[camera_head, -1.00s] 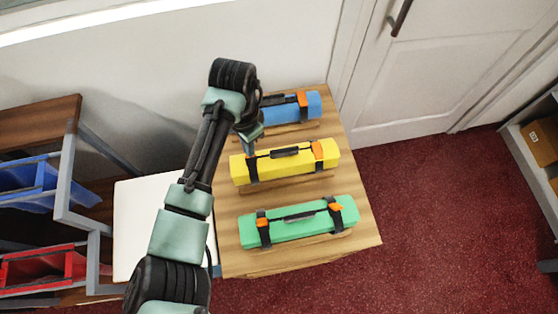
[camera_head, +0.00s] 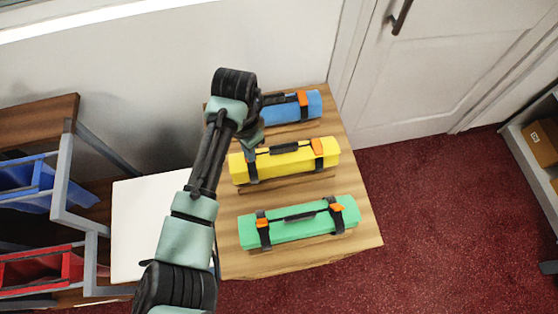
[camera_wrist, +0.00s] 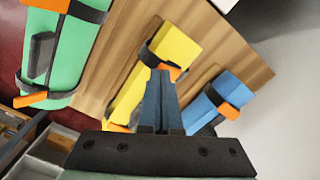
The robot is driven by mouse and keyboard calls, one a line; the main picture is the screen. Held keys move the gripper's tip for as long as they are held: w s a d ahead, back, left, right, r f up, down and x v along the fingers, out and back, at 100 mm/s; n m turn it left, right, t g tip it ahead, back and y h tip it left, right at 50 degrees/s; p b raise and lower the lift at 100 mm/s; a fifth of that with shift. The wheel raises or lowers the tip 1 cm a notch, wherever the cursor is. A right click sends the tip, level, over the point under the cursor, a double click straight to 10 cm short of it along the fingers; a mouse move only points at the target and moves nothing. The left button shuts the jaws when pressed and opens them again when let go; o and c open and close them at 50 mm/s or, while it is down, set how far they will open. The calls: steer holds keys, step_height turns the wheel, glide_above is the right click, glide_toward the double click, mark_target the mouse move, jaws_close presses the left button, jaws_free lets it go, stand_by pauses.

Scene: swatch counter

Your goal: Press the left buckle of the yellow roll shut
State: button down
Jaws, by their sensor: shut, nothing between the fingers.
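The yellow roll (camera_head: 283,165) lies in the middle of the wooden table, between the green and blue rolls. Its right buckle (camera_head: 317,146) is orange and in plain view. Its left strap (camera_head: 252,173) shows low on the front, while the left buckle is hidden by my gripper in the head view. My gripper (camera_head: 249,151) is shut and empty, over the left end of the yellow roll. In the wrist view the fingertips (camera_wrist: 161,70) overlap the orange left buckle (camera_wrist: 174,71) of the yellow roll (camera_wrist: 180,46). I cannot tell whether they touch it or whether it is closed.
The green roll (camera_head: 290,226) lies nearer and the blue roll (camera_head: 292,106) farther, both strapped with orange buckles. A white board (camera_head: 140,225) and a rack with blue (camera_head: 40,185) and red (camera_head: 40,267) bins stand at left. Bare table (camera_head: 345,185) lies to the right.

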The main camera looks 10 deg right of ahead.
steer(key=shift+s+f+b, duration=0.25)
steer(key=shift+f+b, duration=0.2)
steer(key=shift+f, duration=0.7)
step_height(320, 180, up, 8)
steer(key=p, duration=0.8)
steer(key=shift+r, duration=0.1)
